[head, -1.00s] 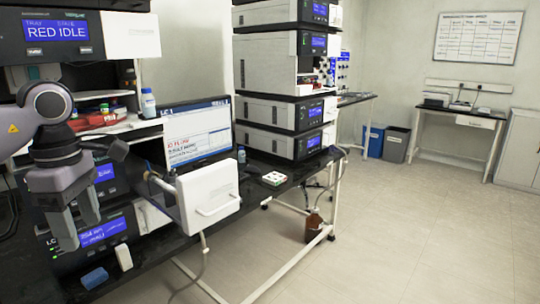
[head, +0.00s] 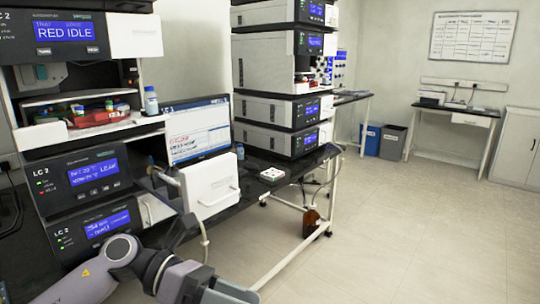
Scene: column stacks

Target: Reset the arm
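My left arm comes in at the bottom left and its grey links reach toward the bottom middle of the head view. The visible links lie low, in front of the left instrument stack (head: 92,176). My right arm and gripper are not in view.
The left stack has an open bay with a red tray (head: 102,118) in it and a bottle (head: 151,100) beside it. A laptop (head: 196,134), a white panel (head: 210,187) and a second stack (head: 276,108) stand to the right. The floor at right is clear.

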